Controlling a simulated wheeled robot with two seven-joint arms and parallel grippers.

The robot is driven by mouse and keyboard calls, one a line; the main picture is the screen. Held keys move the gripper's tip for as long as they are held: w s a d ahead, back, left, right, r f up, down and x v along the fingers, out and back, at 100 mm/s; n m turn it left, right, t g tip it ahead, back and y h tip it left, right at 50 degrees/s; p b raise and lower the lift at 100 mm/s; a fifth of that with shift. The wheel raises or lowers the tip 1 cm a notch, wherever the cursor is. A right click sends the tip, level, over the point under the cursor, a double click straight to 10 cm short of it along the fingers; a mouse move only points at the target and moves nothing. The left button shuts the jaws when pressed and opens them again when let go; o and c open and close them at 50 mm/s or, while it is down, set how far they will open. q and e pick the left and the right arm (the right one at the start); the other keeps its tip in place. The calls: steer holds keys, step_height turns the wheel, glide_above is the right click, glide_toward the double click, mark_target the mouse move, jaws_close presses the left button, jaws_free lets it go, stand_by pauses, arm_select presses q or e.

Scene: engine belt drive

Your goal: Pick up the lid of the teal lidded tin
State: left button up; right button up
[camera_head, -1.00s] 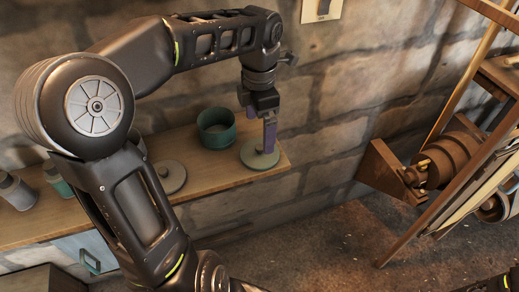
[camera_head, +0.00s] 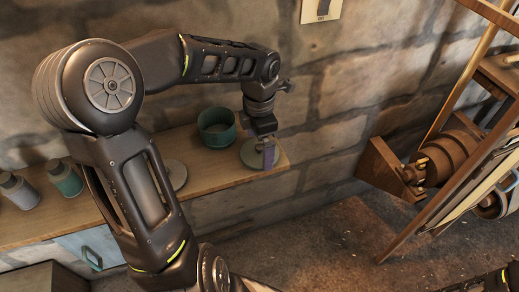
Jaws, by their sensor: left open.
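The teal tin (camera_head: 217,128) stands open, without a lid on it, on the wooden shelf. A round grey-green lid (camera_head: 249,154) lies flat on the shelf to its right, near the shelf's end. My left gripper (camera_head: 267,157) points down over this lid, its purple-grey fingers open. The fingers and wrist cover the lid's middle and part of its right side. I cannot tell whether the fingertips touch it. A second round grey disc (camera_head: 176,174) lies left of it, partly behind my left arm. My right gripper is out of view.
The wooden shelf (camera_head: 215,180) runs along a stone wall, with two small bottles (camera_head: 18,190) (camera_head: 64,178) at its left. A cabinet with a handle (camera_head: 92,258) is below. A wooden frame with pulleys (camera_head: 450,155) stands at the right, over open floor.

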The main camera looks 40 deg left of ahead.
arm_select(q)
steer(key=shift+f, duration=0.5)
steer(key=shift+c, duration=0.6)
steer(key=c, duration=0.9)
